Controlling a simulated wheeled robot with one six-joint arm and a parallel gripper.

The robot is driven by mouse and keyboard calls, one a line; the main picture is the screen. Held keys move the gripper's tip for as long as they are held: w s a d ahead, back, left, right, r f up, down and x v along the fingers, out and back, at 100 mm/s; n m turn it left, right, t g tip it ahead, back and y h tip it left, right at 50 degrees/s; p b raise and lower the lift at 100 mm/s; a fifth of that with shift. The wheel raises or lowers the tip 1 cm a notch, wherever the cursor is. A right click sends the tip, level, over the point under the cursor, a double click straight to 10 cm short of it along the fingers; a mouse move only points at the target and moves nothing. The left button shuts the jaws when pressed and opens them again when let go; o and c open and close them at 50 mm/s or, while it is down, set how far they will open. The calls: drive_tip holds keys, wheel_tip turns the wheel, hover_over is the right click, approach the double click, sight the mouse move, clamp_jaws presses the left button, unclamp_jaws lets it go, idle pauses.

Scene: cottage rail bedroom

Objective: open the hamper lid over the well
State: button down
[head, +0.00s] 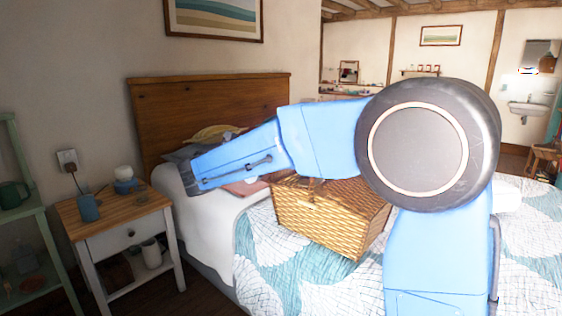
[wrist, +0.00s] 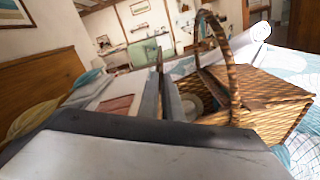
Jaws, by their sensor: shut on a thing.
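The wicker hamper (head: 325,216) stands on the bed in the head view, partly behind my arm. In the wrist view the hamper (wrist: 268,112) is on the right, with its arched handle (wrist: 231,75) upright. The lid half beyond the handle (wrist: 262,86) lies down flat. On the near side the well (wrist: 196,97) shows open, with something pale and round inside. My gripper (wrist: 166,97) is at this side of the hamper, its fingers shut on a thin upright brown edge, which seems to be the near lid (wrist: 160,62). My arm hides most of the lid in the head view.
The bed has a patterned quilt (head: 270,262) and a wooden headboard (head: 205,108). Pillows (head: 185,153) and a pink folded cloth (head: 246,187) lie near the hamper. A nightstand (head: 112,217) with a mug and lamp stands to the left. A white roll (wrist: 250,40) lies behind the hamper.

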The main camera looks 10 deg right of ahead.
drive_tip(key=w+a+f+n, duration=0.1)
drive_tip(key=w+a+n, duration=0.7)
drive_tip(key=w+n, duration=0.2)
drive_tip(key=shift+w+n, duration=0.3)
drive_tip(key=shift+w, duration=0.1)
idle(0.3)
drive_tip(key=c, duration=1.9)
unclamp_jaws()
drive_tip(key=shift+c, duration=0.2)
drive_tip(key=v, duration=1.7)
drive_tip(key=shift+s, duration=0.15)
